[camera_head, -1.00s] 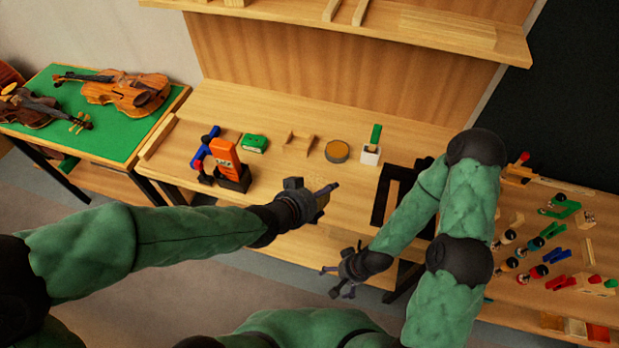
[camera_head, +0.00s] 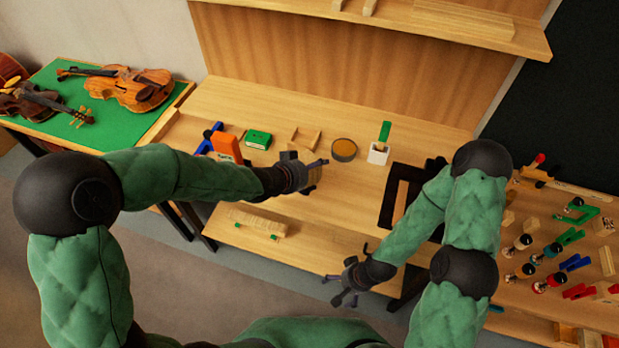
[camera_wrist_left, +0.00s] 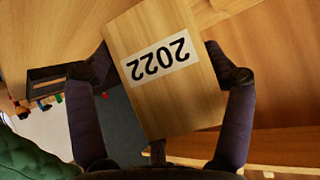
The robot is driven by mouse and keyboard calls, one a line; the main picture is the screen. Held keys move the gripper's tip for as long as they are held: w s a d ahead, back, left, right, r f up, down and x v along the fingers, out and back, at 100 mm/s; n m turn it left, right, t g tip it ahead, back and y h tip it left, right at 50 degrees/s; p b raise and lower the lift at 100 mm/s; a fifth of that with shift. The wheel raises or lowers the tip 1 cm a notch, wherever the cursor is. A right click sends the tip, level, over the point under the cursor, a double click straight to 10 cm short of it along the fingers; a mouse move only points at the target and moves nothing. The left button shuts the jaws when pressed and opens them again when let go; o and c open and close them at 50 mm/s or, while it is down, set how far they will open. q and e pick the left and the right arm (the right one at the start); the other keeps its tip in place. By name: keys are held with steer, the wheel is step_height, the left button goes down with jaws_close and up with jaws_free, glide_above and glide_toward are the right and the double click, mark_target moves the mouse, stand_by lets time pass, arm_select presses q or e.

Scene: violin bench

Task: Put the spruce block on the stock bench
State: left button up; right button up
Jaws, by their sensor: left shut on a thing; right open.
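The spruce block is a pale wooden block (camera_wrist_left: 166,68) with a white label reading 2022, upside down in the left wrist view. My left gripper (camera_wrist_left: 160,95) is shut on it, one dark finger on each side. In the head view my left gripper (camera_head: 318,174) is over the front part of the middle wooden bench (camera_head: 250,98), and the block is mostly hidden there. My right gripper (camera_head: 345,284) is open and empty, in front of the bench. I cannot tell from the pictures which bench is the stock bench.
On the middle bench stand an orange tool (camera_head: 226,147), a green box (camera_head: 258,139), a round tin (camera_head: 344,150) and a white holder (camera_head: 378,154). A green-topped table (camera_head: 75,128) holds violins at left. A right-hand bench (camera_head: 520,210) holds many small tools. A lower shelf (camera_head: 310,254) has wooden pieces.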

arm_select(q)
steer(key=shift+w+a+f, duration=0.15)
steer(key=shift+w+f, duration=0.35)
steer(key=shift+f, duration=0.15)
steer(key=shift+w+f+b, duration=0.1)
steer(key=shift+f+b, duration=0.8)
steer(key=shift+f, duration=0.6)
steer(key=shift+f, duration=0.1)
steer(key=o, duration=1)
steer(key=shift+f, duration=0.1)
steer(key=shift+c, duration=0.2)
steer(key=shift+r, duration=0.3)
steer(key=p+v, duration=0.4)
steer(key=v, duration=0.8)
steer(key=shift+f+p, duration=0.15)
steer(key=shift+p, duration=0.15)
